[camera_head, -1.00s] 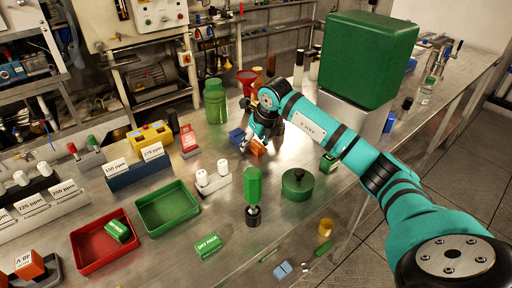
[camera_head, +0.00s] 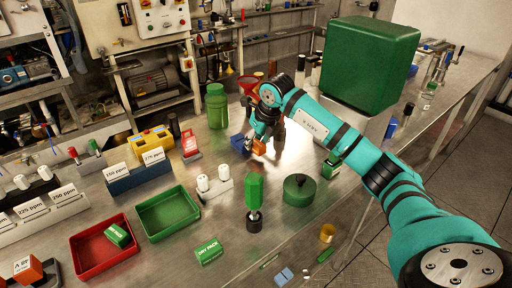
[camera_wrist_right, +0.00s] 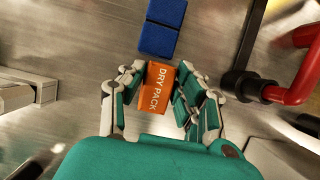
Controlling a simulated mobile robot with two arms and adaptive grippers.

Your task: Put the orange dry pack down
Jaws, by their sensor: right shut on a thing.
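The orange dry pack (camera_wrist_right: 158,88) is a small block with white "DRY PACK" lettering. In the right wrist view it sits between the fingers of my right gripper (camera_wrist_right: 160,85), which is shut on it. In the head view the orange pack (camera_head: 258,147) shows small below my right gripper (camera_head: 258,140), low over the metal bench. I cannot tell whether the pack touches the bench. A blue block pair (camera_wrist_right: 160,27) lies just beyond the pack, close to it; it also shows in the head view (camera_head: 238,142). My left gripper is not in view.
The bench (camera_head: 222,262) holds a green tray (camera_head: 168,212), a red tray (camera_head: 80,265) and a green dry pack (camera_head: 209,251). A green bottle (camera_head: 216,108) and a green round pot (camera_head: 299,188) stand nearby.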

